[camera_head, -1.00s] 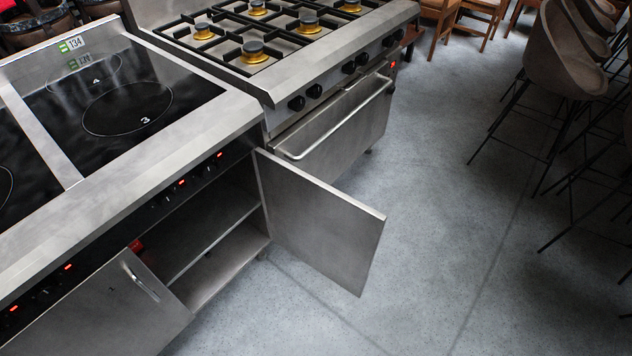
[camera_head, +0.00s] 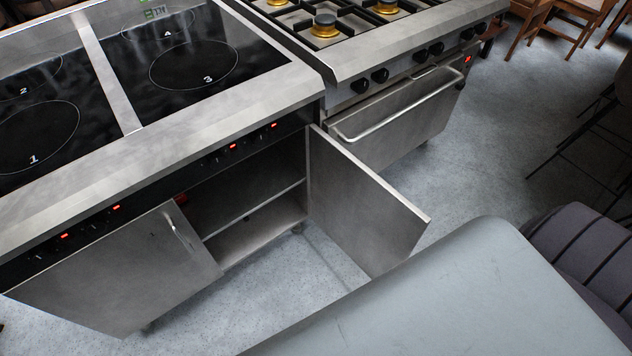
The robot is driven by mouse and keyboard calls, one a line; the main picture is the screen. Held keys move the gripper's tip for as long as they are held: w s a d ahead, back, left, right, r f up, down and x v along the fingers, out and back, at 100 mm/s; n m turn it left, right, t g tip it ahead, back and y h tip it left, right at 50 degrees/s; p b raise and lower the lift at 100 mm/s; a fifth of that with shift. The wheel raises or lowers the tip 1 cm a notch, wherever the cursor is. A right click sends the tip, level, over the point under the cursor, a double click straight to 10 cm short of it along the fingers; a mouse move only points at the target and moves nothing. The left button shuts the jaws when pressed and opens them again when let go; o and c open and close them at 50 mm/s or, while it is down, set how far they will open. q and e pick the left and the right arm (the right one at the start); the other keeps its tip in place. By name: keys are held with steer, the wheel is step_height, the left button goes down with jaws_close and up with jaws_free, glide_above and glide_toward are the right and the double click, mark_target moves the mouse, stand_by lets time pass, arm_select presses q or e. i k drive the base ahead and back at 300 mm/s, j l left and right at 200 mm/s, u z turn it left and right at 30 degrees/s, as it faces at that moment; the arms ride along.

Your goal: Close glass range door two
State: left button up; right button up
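The glass-top range (camera_head: 160,130) stands on the left, with black glass hobs and a steel cabinet below. Its right-hand cabinet door (camera_head: 362,205) is swung wide open, hinged at the right side near the gas range. The open compartment (camera_head: 250,190) shows a shelf and looks empty. No number for door two is legible. Neither of my grippers is in view.
A gas range (camera_head: 400,110) with a long oven handle stands right of the glass range. A grey rounded surface (camera_head: 440,290) fills the lower right foreground, with a dark ribbed seat (camera_head: 585,255) beside it. Wooden chairs (camera_head: 560,28) stand at the back right. Grey floor lies between.

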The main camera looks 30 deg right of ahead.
mark_target(377, 226)
steer(key=l+u, duration=0.25)
steer(key=l, duration=0.2)
steer(key=k+l+u, duration=0.1)
steer(key=l+u, duration=0.15)
steer(key=l, duration=0.2)
steer(key=k+l+u, duration=0.1)
steer(key=l+u, duration=0.15)
steer(key=l, duration=0.2)
steer(key=k+l+u, duration=0.1)
steer(key=l+u, duration=0.15)
steer(key=l, duration=0.2)
steer(key=k+l+u, duration=0.25)
steer(key=l, duration=0.15)
steer(key=k+l, duration=0.15)
steer(key=l, duration=0.2)
steer(key=k+l, duration=0.15)
steer(key=l, duration=0.2)
steer(key=k+l, duration=0.15)
steer(key=l, duration=0.2)
steer(key=k+l, duration=0.15)
steer(key=l, duration=0.15)
